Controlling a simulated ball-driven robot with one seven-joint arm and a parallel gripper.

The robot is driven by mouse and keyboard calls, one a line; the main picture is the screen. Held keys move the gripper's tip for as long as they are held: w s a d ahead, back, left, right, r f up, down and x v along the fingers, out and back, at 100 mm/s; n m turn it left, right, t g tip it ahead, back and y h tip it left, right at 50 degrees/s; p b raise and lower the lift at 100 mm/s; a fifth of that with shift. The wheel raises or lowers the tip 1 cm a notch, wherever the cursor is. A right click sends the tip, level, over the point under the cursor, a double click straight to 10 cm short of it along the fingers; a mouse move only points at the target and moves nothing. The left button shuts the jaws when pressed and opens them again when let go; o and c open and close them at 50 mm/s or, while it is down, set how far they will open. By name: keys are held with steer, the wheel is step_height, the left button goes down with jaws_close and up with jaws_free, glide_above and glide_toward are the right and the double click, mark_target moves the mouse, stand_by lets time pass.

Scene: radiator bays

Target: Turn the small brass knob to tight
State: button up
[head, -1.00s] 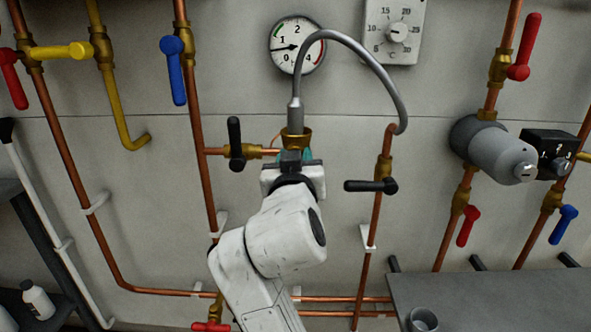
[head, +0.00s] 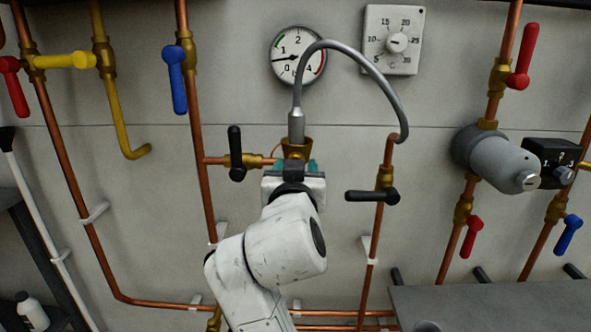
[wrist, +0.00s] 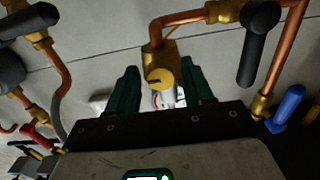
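The small brass knob (wrist: 159,78) shows in the wrist view as a round yellow cap with a dark mark. It sits on a brass valve body (wrist: 157,58), which also shows in the head view (head: 296,148); there my gripper hides the knob. My gripper (wrist: 160,72) is open, with one green finger on each side of the knob and visible gaps between. In the head view my gripper (head: 293,167) is just below the valve body, with teal fingers showing at both sides.
A grey hose (head: 340,44) arches from the valve to a copper pipe on the right. A round gauge (head: 297,56) is above. A grey bench (head: 490,305) is at lower right.

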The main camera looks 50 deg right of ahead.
steer(key=shift+o, duration=0.6)
steer(key=shift+r, duration=0.1)
steer(key=v, duration=1)
steer(key=shift+s+a, duration=0.3)
